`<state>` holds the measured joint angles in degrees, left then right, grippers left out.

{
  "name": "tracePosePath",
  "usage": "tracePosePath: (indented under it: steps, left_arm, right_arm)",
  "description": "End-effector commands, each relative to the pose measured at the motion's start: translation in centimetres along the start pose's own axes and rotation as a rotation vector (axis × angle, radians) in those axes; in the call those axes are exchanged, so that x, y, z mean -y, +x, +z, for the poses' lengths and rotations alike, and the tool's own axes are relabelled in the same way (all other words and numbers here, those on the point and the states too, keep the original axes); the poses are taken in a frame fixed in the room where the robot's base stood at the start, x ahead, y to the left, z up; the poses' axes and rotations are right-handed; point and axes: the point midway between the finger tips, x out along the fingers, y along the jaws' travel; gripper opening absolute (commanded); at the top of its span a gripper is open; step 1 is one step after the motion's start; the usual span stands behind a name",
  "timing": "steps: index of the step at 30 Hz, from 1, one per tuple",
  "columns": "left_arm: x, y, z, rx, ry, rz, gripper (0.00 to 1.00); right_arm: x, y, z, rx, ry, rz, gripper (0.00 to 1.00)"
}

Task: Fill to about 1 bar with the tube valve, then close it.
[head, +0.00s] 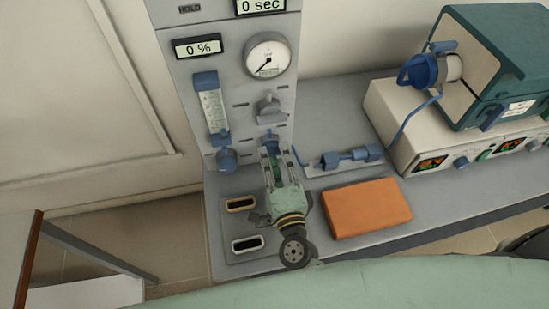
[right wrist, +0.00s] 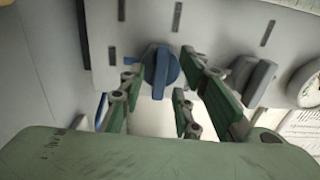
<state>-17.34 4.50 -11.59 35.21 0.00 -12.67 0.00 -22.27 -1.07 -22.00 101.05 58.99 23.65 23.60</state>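A blue valve knob (head: 271,138) sits low on the grey control panel (head: 182,50), below a grey knob (head: 268,106) and a round dial gauge (head: 268,55). The gauge needle points to the lower left, near the low end of its scale. My right gripper (head: 271,154) is in front of the panel at the blue knob. In the right wrist view the blue knob (right wrist: 161,71) lies between the open, spread fingers (right wrist: 168,92), with gaps on both sides. Whether it is within the fingertips' depth is hard to tell. My left gripper is not in view.
A flow tube (head: 211,106) with another blue knob (head: 227,160) is left of the gripper. An orange block (head: 366,208) and blue fittings (head: 345,158) lie to the right on the bench. A furnace (head: 492,65) stands at the right. Displays read 0 % and 0 sec.

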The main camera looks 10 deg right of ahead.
Motion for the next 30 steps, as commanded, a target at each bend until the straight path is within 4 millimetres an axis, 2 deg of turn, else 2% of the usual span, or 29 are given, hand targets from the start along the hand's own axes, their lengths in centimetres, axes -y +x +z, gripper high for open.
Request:
tracePosePath:
  steps: [3, 5, 14, 20, 30]
  left_arm:
    - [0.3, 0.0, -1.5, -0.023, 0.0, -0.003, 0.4]
    - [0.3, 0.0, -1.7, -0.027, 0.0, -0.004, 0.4]
    - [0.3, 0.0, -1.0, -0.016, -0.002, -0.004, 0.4]
    - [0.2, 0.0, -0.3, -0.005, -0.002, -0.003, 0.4]
    - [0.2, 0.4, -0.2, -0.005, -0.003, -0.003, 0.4]
  right_arm:
    - [0.0, 0.0, 0.0, 0.0, 0.0, 0.0, 0.3]
    - [0.0, 0.0, 0.0, 0.0, 0.0, 0.0, 0.25]
    - [0.0, 0.0, 0.0, 0.0, 0.0, 0.0, 0.0]
    - [0.0, -0.1, 0.0, 0.001, 0.0, 0.0, 0.0]
    - [-0.1, -0.1, 0.1, 0.001, 0.072, 0.001, 0.0]
